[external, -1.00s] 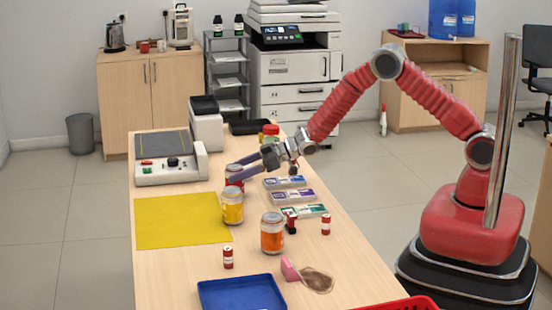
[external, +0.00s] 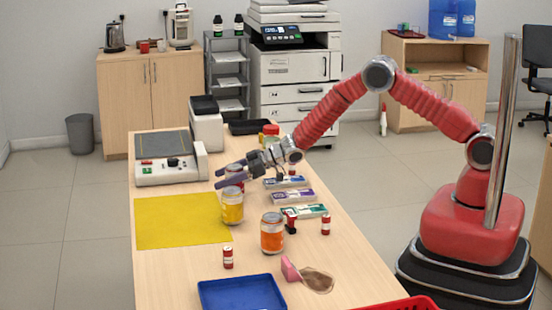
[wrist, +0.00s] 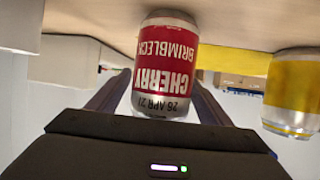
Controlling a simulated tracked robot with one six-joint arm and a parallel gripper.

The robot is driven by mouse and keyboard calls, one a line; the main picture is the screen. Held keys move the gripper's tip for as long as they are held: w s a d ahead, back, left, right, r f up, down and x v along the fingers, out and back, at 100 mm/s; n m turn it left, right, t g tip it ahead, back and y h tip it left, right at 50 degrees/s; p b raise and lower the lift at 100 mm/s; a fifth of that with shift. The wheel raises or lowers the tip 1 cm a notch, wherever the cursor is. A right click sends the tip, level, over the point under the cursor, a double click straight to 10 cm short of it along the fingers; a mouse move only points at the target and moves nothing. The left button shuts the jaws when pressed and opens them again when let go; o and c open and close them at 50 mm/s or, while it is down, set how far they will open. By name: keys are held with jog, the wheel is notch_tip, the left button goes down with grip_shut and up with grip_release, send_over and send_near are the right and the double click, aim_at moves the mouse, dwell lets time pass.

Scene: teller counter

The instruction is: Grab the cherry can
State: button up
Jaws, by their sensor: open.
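The cherry can (wrist: 166,65) is red and silver with "CHERRY" lettering, upside down in the wrist view, between the two fingers of my gripper (wrist: 160,95). In the external view the red can (external: 235,176) stands on the counter behind the yellow can, partly hidden by my gripper (external: 222,177). My gripper is open, with one finger on either side of the can; I cannot tell whether either touches it. A yellow can (external: 232,206) stands just in front of it and shows at the right of the wrist view (wrist: 294,92). An orange can (external: 272,233) stands nearer the front.
A yellow mat (external: 175,222) lies left of the cans. A scale-like machine (external: 168,170) stands at the back left.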

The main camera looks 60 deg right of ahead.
dwell(0.3)
jog(key=c, duration=1.4)
jog(key=shift+r, duration=0.15)
notch_tip(320, 180, up, 10)
jog(key=shift+f, duration=0.1)
dwell(0.4)
